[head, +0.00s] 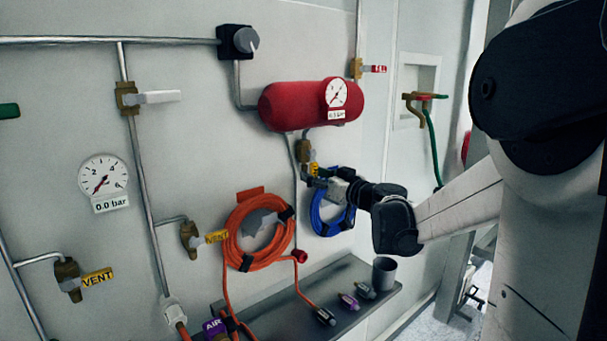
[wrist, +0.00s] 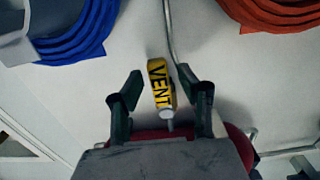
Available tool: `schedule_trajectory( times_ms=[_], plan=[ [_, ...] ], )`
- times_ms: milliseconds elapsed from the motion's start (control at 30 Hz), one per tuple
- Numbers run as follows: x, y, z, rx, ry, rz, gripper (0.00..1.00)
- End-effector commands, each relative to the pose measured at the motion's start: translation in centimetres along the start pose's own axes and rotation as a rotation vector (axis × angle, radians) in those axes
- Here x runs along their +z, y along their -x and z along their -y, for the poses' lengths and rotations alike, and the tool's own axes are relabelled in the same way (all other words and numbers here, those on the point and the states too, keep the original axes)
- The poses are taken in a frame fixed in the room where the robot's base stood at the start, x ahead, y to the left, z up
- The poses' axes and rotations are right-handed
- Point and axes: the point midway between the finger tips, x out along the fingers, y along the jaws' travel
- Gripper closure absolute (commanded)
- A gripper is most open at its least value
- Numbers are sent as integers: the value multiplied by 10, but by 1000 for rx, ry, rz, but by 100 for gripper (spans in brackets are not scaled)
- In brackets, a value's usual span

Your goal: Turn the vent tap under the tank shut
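The red tank (head: 295,105) is mounted on the wall with a round gauge at its right end; its edge shows at the bottom of the wrist view (wrist: 240,148). A brass vent tap (head: 304,151) sits under it. The tap's yellow handle marked VENT (wrist: 161,84) lies roughly in line with the pipe, pointing away from the tank. My gripper (wrist: 164,98) is open, with one finger on each side of the handle. The right finger is close to the handle and a gap shows at the left; contact cannot be told. In the head view my gripper (head: 322,180) partly hides the handle.
Other VENT taps (head: 215,236) (head: 97,277) are on the wall to the left. A grey shelf (head: 270,312) with fittings and a cup (head: 384,275) is below.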

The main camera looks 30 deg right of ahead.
Motion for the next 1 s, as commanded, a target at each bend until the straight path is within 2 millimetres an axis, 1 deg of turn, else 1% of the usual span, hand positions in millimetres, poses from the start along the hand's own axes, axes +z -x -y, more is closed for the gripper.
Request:
schedule_trajectory(
  times_ms=[100,367,467,600,667,1000],
  plan=[
    [0,-5,0,0,0,0,64],
    [0,-6,0,1,0,0,64],
    [0,-6,0,1,0,0,74],
    [0,-6,0,1,0,0,93],
    [0,-6,0,1,0,0,100],
    [0,-6,0,2,-1,0,100]
  ],
)
